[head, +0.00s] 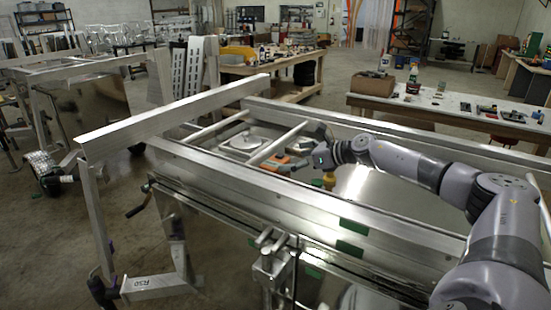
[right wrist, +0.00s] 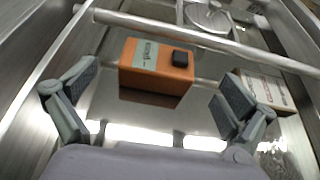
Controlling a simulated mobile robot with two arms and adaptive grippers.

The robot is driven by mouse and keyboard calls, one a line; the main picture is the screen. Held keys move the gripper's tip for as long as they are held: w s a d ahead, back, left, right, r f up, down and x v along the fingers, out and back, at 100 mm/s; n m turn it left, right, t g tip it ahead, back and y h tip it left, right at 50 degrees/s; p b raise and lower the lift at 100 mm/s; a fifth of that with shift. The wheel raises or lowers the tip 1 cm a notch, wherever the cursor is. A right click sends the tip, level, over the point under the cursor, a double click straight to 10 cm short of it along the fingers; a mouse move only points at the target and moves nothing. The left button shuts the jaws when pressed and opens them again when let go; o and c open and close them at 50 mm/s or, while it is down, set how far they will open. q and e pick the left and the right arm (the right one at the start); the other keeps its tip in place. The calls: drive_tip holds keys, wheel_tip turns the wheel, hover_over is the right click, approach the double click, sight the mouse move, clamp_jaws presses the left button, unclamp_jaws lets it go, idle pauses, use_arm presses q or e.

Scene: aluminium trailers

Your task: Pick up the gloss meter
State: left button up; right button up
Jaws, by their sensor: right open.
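The gloss meter looks to be an orange box (right wrist: 150,82) with a pale label and a small black part on top, lying on the trailer's metal floor in the right wrist view. An orange shape (head: 281,160) shows in the head view inside the trailer, partly hidden. My right gripper (head: 322,162) reaches in over the trailer bed. In the right wrist view the right gripper (right wrist: 160,82) is open, with the orange box beyond and between its spread fingers, not gripped. My left gripper is not in view.
A box with a printed label (right wrist: 268,88) lies right of the orange box, partly behind a finger. A crossbar (right wrist: 210,40) spans the bed beyond it. The trailer's side rail (head: 310,205) edges the bed. A round metal part (head: 243,143) sits farther left.

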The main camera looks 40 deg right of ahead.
sight(273, 160)
drive_tip(key=shift+p+x, duration=0.4)
drive_tip(key=shift+x, duration=0.85)
drive_tip(key=p+x, duration=0.2)
drive_tip(key=x, duration=0.2)
drive_tip(key=shift+w+f+p, duration=0.1)
drive_tip(key=shift+w+p, duration=0.1)
drive_tip(key=shift+p, duration=0.2)
drive_tip(key=shift+w+a+f, duration=0.15)
drive_tip(key=shift+w+f, duration=0.1)
drive_tip(key=shift+w, duration=0.05)
drive_tip(key=shift+s, duration=0.1)
drive_tip(key=shift+c, duration=0.6)
drive_tip(key=shift+r, duration=0.1)
drive_tip(key=c, duration=1.2)
drive_tip(key=shift+o, duration=0.2)
